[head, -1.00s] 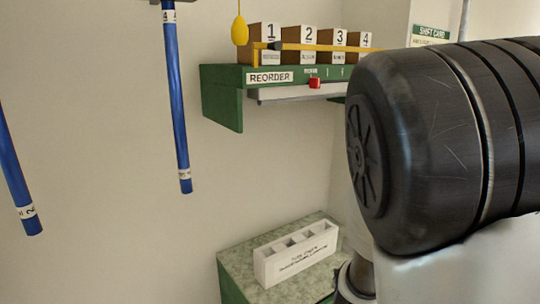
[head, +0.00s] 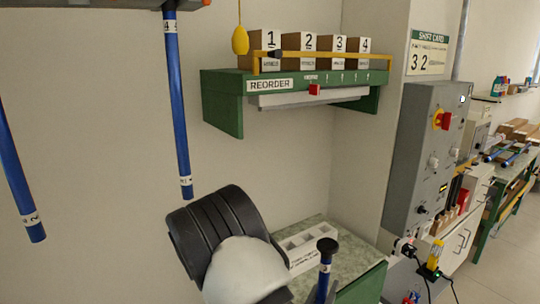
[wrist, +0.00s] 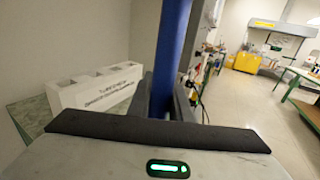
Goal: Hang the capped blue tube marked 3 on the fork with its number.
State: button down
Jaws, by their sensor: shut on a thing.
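My gripper (wrist: 163,100) is shut on an upright blue tube (wrist: 171,50) in the wrist view. In the head view the held tube (head: 324,282) has a black cap (head: 327,245) and a white band below it whose number I cannot read. My arm and the frame edge hide its lower part. A blue tube marked 4 (head: 178,100) hangs at upper left. Another hanging blue tube, seemingly marked 2 (head: 18,180), is at the far left. A grey overhead edge (head: 75,3) shows at the top. No fork marked 3 can be made out.
A white block with square holes (head: 300,262) stands on a green bench (head: 365,282), close behind the held tube. A green REORDER shelf (head: 225,105) with numbered boxes is on the wall. A grey control cabinet (head: 415,150) stands right. A yellow weight (head: 240,40) hangs by the shelf.

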notch_tip(320, 180, up, 18)
jog(key=p, duration=0.4)
send_over(328, 274)
jog(key=w+a+x, duration=0.1)
jog(key=x, duration=0.4)
jog(key=shift+s, duration=0.45)
dwell(0.4)
notch_tip(328, 274, down, 14)
jog(key=shift+r, duration=0.35)
